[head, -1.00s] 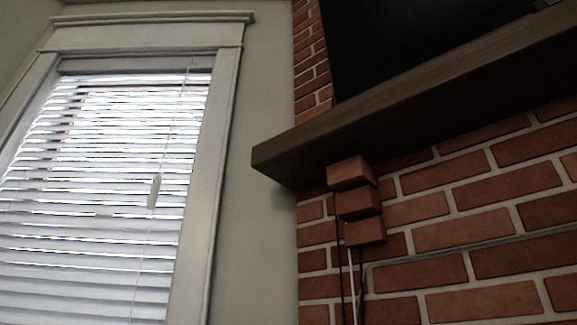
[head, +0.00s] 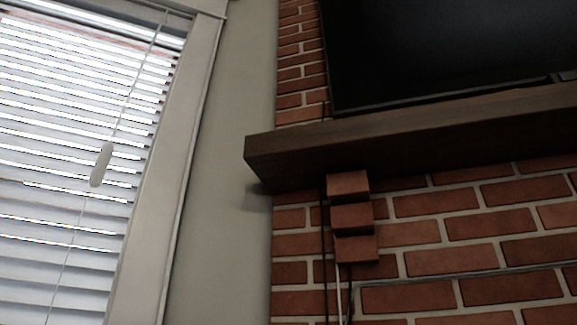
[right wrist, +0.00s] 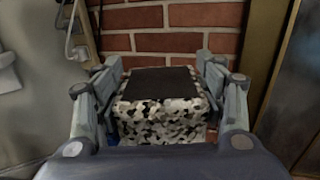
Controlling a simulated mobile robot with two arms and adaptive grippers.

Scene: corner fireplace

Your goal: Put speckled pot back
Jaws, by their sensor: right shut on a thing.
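The speckled pot (right wrist: 160,122) shows in the right wrist view, with a black, white and beige mottled side and a dark top. My right gripper (right wrist: 162,95) is shut on it, one finger at its left side and one at its right. A brick wall (right wrist: 170,42) is beyond the pot. The pot's underside is hidden. In the head view neither the pot nor either gripper shows.
In the head view a dark wooden mantel (head: 400,135) juts from the brick wall, with a black screen (head: 450,50) above it. Stepped bricks (head: 352,220) and cables lie below the mantel. A window with blinds (head: 70,150) is at left.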

